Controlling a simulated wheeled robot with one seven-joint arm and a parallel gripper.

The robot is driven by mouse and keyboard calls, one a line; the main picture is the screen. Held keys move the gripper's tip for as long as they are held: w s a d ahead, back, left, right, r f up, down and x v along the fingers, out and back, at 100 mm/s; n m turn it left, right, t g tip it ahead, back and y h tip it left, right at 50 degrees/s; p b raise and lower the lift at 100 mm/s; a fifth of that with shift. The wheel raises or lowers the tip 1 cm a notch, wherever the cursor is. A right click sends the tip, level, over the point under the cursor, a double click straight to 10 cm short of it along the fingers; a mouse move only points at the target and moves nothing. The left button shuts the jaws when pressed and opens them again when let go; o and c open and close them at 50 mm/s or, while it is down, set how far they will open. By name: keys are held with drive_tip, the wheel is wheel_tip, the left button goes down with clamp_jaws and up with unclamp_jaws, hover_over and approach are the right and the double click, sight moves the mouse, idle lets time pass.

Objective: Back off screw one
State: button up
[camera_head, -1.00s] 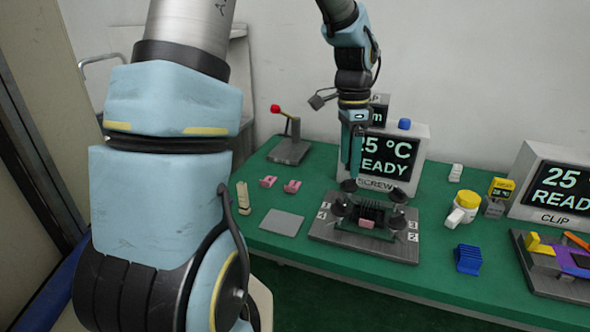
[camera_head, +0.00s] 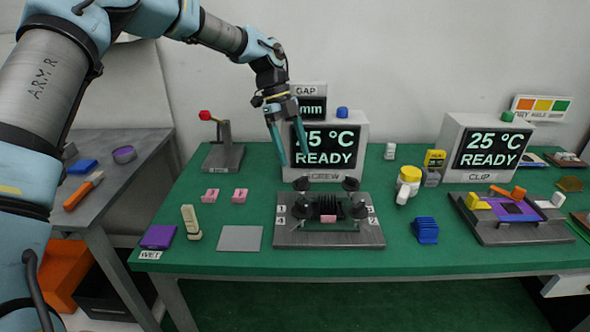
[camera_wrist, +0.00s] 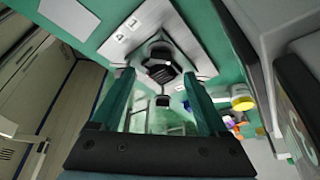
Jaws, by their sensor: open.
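The screw fixture (camera_head: 330,240) is a grey plate on the green table with dark round-headed screws at its corners and a black finned block in the middle. Small number labels sit at its left and right edges; the one at the upper left (camera_head: 282,208) reads 1. The back-left screw (camera_head: 301,184) stands nearest that label. My gripper (camera_head: 294,160) is open and empty, its teal fingers pointing down above the fixture's back-left part, apart from the screw. In the wrist view my gripper (camera_wrist: 160,75) has dark screw parts showing between and beyond its fingertips.
The SCREW display (camera_head: 327,150) reads 25 °C READY and stands close behind my fingers. A lever with a red knob (camera_head: 222,150) is at the back left. A grey pad (camera_head: 240,238) and blue block (camera_head: 425,230) flank the fixture. A CLIP display (camera_head: 488,150) stands right.

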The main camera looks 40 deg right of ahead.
sight(302, 177)
drive_tip(key=shift+p+x, duration=0.65)
drive_tip(key=shift+x, duration=2.5)
clamp_jaws()
